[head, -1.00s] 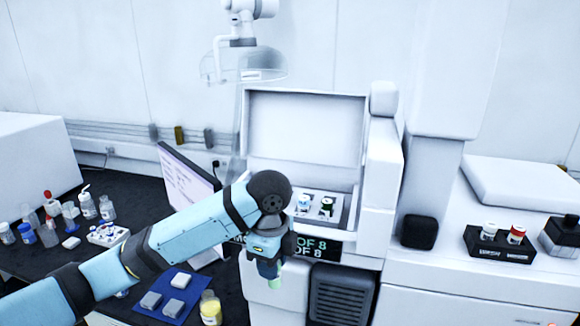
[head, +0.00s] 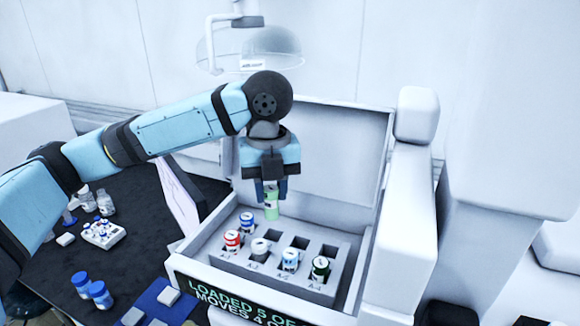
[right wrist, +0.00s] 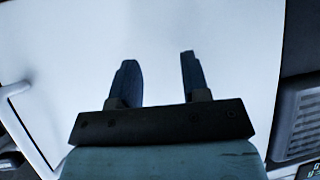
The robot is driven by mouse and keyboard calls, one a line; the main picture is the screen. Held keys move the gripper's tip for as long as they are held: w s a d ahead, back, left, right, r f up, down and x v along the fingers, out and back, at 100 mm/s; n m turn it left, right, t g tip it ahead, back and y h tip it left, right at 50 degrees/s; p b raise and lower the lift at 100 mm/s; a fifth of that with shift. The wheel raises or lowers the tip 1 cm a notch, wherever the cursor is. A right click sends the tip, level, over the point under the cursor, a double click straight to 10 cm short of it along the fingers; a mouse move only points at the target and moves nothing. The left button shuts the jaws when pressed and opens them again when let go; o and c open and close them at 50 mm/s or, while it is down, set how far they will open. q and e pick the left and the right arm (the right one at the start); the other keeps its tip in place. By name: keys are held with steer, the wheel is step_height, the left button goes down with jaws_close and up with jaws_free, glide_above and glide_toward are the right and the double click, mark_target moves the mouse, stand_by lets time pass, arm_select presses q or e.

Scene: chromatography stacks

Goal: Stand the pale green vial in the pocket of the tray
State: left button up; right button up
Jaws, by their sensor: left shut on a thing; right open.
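My left gripper (head: 269,188) is shut on the pale green vial (head: 271,205) and holds it upright, above the back part of the grey tray (head: 268,272). The tray sits inside the open white box. Several capped vials stand in its pockets: a red-capped one (head: 232,240), a blue-capped one (head: 247,222), a grey-capped one (head: 260,249), another blue-capped one (head: 290,259) and a dark green one (head: 319,269). Some pockets (head: 327,252) are empty. My right gripper (right wrist: 156,80) is open and empty in the right wrist view, in front of a white surface.
The open lid (head: 335,150) rises behind the tray, and the box's thick right wall (head: 405,200) stands beside it. A monitor (head: 180,195) stands close on the left. Blue-capped bottles (head: 92,290) and a small white rack (head: 104,234) are on the dark bench.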

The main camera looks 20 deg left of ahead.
mark_target(272, 217)
arm_select(q)
steer(key=shift+w, duration=0.4)
steer(key=shift+s+f, duration=0.5)
steer(key=shift+s, duration=0.05)
steer(key=shift+w+f, duration=0.25)
steer(key=shift+f, duration=0.85)
steer(key=shift+s+f, duration=0.1)
steer(key=shift+f, duration=0.3)
steer(key=shift+w, duration=0.2)
steer(key=shift+f, duration=0.15)
steer(key=shift+f, duration=1.15)
steer(key=shift+f, duration=0.1)
